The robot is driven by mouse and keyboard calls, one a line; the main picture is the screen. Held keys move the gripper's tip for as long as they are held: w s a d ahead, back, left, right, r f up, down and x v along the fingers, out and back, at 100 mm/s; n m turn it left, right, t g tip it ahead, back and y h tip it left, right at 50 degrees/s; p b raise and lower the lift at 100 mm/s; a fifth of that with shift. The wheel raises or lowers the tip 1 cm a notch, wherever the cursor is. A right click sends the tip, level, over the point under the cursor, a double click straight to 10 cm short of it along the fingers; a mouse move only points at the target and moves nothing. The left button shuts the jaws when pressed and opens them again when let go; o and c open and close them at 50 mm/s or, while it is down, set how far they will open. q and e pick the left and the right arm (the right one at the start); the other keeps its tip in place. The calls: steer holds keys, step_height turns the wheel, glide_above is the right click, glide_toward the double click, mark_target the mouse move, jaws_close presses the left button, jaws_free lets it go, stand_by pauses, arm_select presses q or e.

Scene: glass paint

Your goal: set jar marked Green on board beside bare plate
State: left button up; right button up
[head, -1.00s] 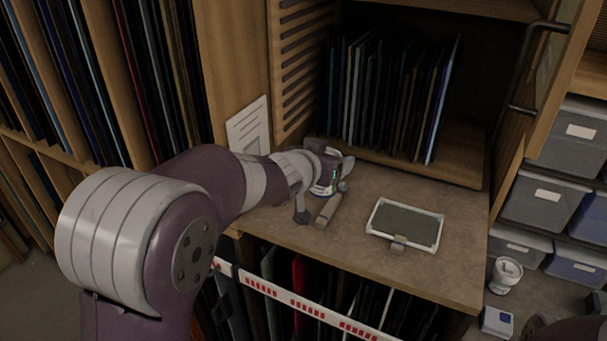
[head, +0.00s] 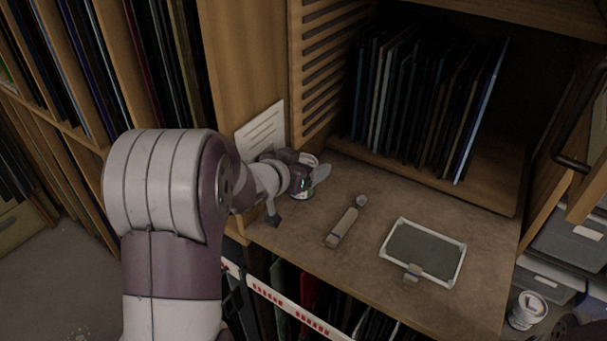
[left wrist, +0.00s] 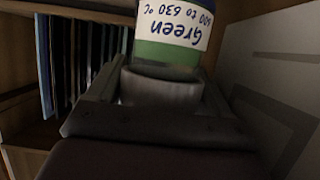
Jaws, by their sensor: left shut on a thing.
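My left gripper (head: 311,178) is shut on the jar marked Green (left wrist: 172,45) at the back left of the brown worktop (head: 340,260).
A grey-beige tool (head: 343,226) lies between gripper and panel. A white card (head: 260,130) leans behind my wrist. Upright sheets (head: 425,105) fill the cabinet behind. A white tub (head: 527,310) stands below, at right. The worktop around the panel is clear.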

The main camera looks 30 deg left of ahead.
arm_select(q)
steer(key=f, duration=0.1)
steer(key=s+f, duration=0.1)
steer(key=f, duration=0.1)
steer(key=shift+f, duration=0.2)
steer(key=shift+w+a+f, duration=0.1)
steer(key=shift+f, duration=0.15)
steer(key=shift+w+f, duration=0.1)
steer(key=shift+w, duration=0.1)
steer(key=o, duration=1.1)
steer(key=shift+s, duration=0.1)
steer(key=v, duration=1.2)
steer(key=shift+s, duration=0.1)
